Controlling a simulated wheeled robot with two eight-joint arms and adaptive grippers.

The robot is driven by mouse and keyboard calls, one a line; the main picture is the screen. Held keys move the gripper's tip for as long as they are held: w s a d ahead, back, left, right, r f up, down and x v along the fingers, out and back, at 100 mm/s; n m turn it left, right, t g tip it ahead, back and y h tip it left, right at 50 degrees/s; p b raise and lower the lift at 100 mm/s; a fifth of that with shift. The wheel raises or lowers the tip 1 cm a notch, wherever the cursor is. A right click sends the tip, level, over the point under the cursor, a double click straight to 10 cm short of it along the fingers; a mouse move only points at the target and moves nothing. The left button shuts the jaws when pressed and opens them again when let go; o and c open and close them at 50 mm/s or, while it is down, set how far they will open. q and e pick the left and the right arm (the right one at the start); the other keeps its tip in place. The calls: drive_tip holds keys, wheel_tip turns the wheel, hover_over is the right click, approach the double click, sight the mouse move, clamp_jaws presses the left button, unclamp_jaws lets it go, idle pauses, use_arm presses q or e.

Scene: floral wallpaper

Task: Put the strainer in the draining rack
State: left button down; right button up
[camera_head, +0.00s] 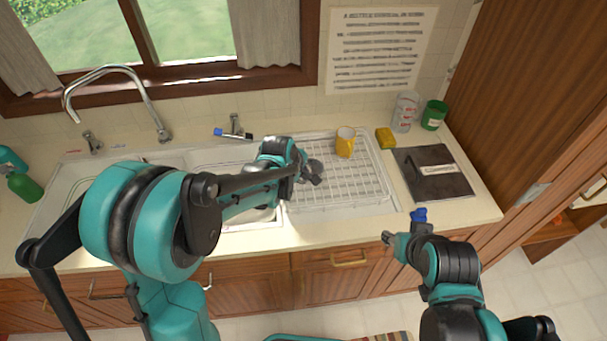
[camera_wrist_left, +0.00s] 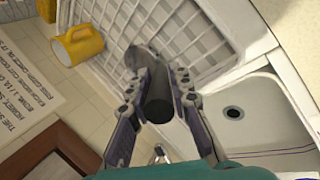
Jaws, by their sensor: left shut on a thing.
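My left gripper (camera_head: 312,172) is over the left part of the white draining rack (camera_head: 355,187), reaching in from the left. In the left wrist view, its fingers (camera_wrist_left: 158,98) are shut on a dark rounded handle, which I take to be the strainer (camera_wrist_left: 157,104). A greyish end shows past the fingertips, near the rack's white grid (camera_wrist_left: 190,38). The strainer's bowl cannot be made out, and I cannot tell whether it touches the rack. My right gripper (camera_head: 388,238) is in front of the counter edge, away from the rack; its fingers are too small to judge.
A yellow mug (camera_head: 345,143) stands at the rack's back; it also shows in the left wrist view (camera_wrist_left: 78,46). A yellow sponge (camera_head: 385,138), a green can (camera_head: 433,115), a white container (camera_head: 404,112) and a dark board (camera_head: 432,175) are to the right. The sink lies left.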

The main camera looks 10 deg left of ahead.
use_arm(q)
drive_tip(key=c, duration=1.8)
unclamp_jaws()
drive_tip(key=shift+f, duration=0.2)
drive_tip(key=o, duration=0.4)
drive_tip(key=shift+r, duration=0.1)
drive_tip(key=shift+r, duration=0.1)
